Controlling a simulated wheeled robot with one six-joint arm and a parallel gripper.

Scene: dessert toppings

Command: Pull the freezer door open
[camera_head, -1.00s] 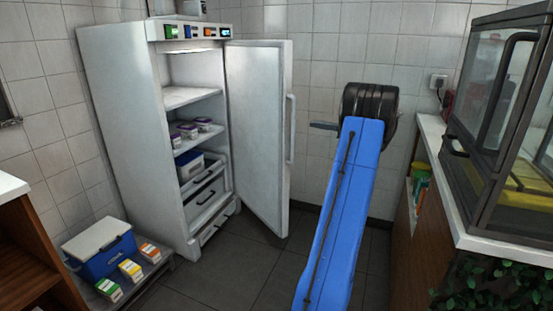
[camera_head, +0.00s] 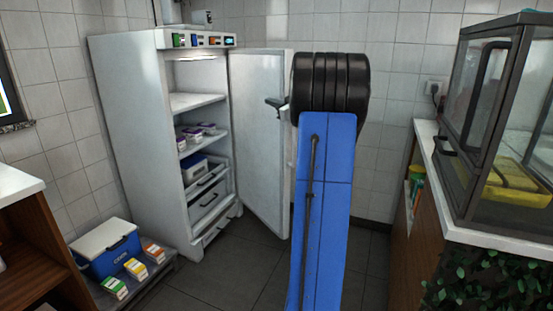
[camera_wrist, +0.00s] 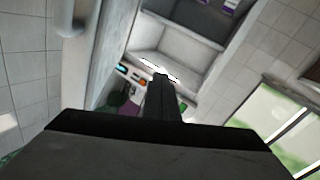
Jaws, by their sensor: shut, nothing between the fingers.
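The white freezer (camera_head: 130,140) stands against the back wall, left of centre in the head view. Its door (camera_head: 258,140) is swung wide open on the right side, showing shelves and drawers. My gripper (camera_head: 272,102) is shut and empty. In the head view it shows in front of the door's upper part, left of my arm; whether it touches the door is unclear. My arm hides most of the door's handle edge. In the wrist view, the shut fingers (camera_wrist: 160,95) point toward the freezer's interior (camera_wrist: 175,50), with the door and its handle (camera_wrist: 70,15) at the upper left.
Several small tubs (camera_head: 197,132) sit on a freezer shelf. A blue cooler (camera_head: 106,250) and several cartons (camera_head: 136,268) rest on a low platform at the lower left. A counter with a glass case (camera_head: 500,120) stands at the right. Dark floor between is clear.

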